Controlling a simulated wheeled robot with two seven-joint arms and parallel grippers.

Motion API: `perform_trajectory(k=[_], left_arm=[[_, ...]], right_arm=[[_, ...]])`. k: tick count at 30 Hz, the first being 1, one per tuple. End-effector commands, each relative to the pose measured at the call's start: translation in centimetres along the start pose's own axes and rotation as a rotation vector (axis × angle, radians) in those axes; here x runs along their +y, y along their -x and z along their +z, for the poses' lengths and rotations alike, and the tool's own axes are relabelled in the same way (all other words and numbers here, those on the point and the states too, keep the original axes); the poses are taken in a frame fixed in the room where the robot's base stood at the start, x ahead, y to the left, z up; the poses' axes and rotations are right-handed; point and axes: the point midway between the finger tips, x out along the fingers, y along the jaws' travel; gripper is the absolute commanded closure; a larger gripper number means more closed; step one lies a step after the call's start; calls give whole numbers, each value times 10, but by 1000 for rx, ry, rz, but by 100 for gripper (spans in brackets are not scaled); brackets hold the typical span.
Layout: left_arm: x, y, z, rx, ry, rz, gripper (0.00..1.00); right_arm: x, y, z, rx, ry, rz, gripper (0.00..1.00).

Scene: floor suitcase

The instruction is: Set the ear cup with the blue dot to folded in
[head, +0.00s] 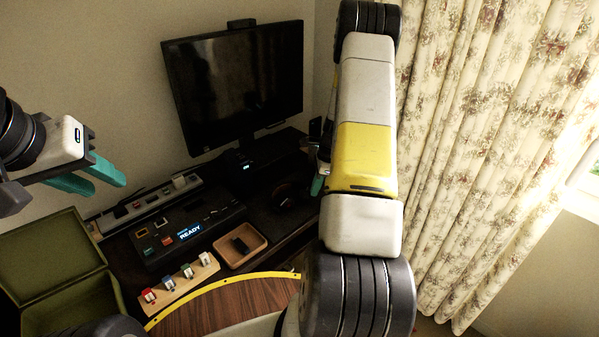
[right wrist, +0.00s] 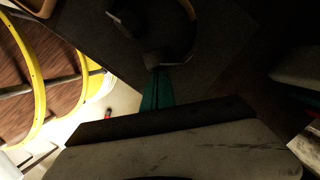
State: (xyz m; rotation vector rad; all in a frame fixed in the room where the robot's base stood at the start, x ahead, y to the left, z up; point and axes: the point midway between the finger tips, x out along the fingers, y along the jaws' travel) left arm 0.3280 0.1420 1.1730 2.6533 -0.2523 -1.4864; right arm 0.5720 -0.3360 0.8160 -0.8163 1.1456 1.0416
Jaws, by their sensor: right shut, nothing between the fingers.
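Dark headphones (head: 290,194) lie on a dark mat (head: 262,215) on the desk, left of my right arm. In the right wrist view, one ear cup (right wrist: 155,60) is at the fingertips of my right gripper (right wrist: 157,72). The other ear cup (right wrist: 125,22) is further up, and the thin headband (right wrist: 191,38) curves on the right. I see no blue dot and cannot tell which cup bears it. My right gripper is shut and empty, at or very near the nearer cup; contact is unclear. My left gripper (head: 108,188) is open and empty, away at the left.
A monitor (head: 235,85) stands behind the mat. A control box reading READY (head: 188,232), a wooden tray (head: 240,258) and a block with coloured switches (head: 180,282) are left of it. An open green case (head: 50,262) is at lower left. Curtains (head: 480,130) hang at right.

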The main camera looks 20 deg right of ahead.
Motion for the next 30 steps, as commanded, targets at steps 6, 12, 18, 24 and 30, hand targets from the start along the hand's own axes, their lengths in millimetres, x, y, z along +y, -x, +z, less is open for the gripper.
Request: perform_trajectory(k=[6,12,18,24,30], left_arm=[[0,0,0,0,0,0,64],[0,0,0,0,0,0,64],[0,0,0,0,0,0,64],[0,0,0,0,0,0,64],[0,0,0,0,0,0,64]], right_arm=[[5,-2,9,0,-196,-49,100],[7,-4,14,1,-359,-88,100],[8,-5,20,1,-482,-118,100],[8,-6,23,0,-560,-138,100],[8,-6,24,0,-595,-146,100]])
